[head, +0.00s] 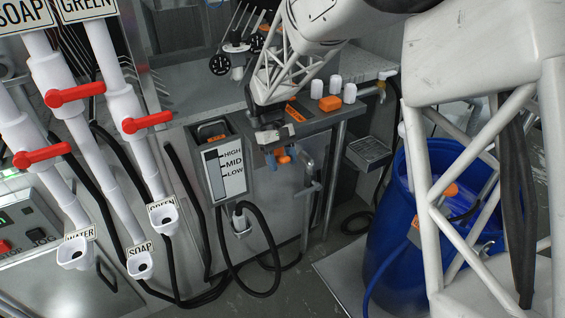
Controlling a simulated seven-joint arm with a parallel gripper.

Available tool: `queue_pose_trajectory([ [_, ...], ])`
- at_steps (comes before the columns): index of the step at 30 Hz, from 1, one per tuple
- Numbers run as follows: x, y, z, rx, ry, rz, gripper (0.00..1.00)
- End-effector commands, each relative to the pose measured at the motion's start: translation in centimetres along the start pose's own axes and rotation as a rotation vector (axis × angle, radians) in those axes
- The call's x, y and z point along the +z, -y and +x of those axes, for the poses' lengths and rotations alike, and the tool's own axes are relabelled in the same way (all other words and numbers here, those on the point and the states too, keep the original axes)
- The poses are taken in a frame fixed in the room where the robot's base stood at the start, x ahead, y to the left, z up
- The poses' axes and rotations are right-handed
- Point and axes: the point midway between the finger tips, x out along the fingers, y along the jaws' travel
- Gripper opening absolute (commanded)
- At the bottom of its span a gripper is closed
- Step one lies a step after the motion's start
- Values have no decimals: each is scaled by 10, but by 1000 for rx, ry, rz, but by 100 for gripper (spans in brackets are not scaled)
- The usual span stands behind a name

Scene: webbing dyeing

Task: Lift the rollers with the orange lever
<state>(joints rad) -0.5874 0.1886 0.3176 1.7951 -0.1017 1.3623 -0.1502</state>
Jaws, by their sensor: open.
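My gripper (276,148) points down at the centre of the head view, just right of the HIGH/MID/LOW panel (225,168). Its jaws are open. A small orange part (283,159) shows right at the jaws; I cannot tell whether it is the lever or part of the gripper, or whether they touch. A grey bent pipe (307,160) stands just to its right. Black wheels (220,65) with white fittings stand at the back and may belong to the rollers. My arm hides part of that area.
Red-handled valves (75,94) on white pipes and labelled spouts (163,218) fill the left. Several white cylinders and an orange block (330,103) sit on the shelf behind my gripper. A blue barrel (390,215) stands right. Black hoses (262,240) hang below the panel.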

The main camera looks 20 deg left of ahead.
Motion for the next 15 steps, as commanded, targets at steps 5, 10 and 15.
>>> queue_pose_trajectory([
  [5, 0, 0, -19, 0, -1, 0, 53],
  [10, 0, 0, -42, 0, -2, 0, 53],
  [15, 0, 0, -60, 0, -2, 0, 53],
])
